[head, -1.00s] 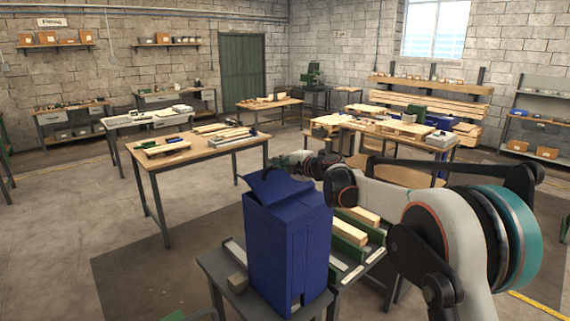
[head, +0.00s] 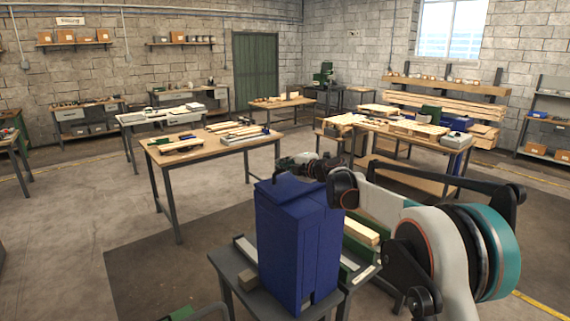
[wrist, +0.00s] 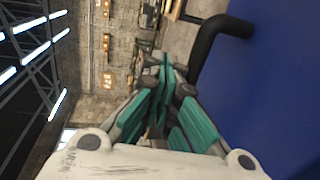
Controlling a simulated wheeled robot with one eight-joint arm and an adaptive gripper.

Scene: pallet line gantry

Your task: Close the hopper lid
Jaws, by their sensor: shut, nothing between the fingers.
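The blue hopper (head: 298,245) stands upright on a dark grey stand in the lower middle of the head view. Its blue lid (head: 288,188) lies low over the top, close to flat; whether it touches the rim all round I cannot tell. In the wrist view a blue surface (wrist: 265,95) fills the right side, with a black bar-like handle (wrist: 207,42) on it. My gripper (wrist: 163,68) is shut and empty, beside the handle and apart from it. In the head view my gripper (head: 290,163) is partly hidden behind the lid.
Timber pieces (head: 362,231) lie on a rack right of the hopper. A wooden worktable (head: 190,157) stands behind left. The floor at left (head: 75,220) is clear.

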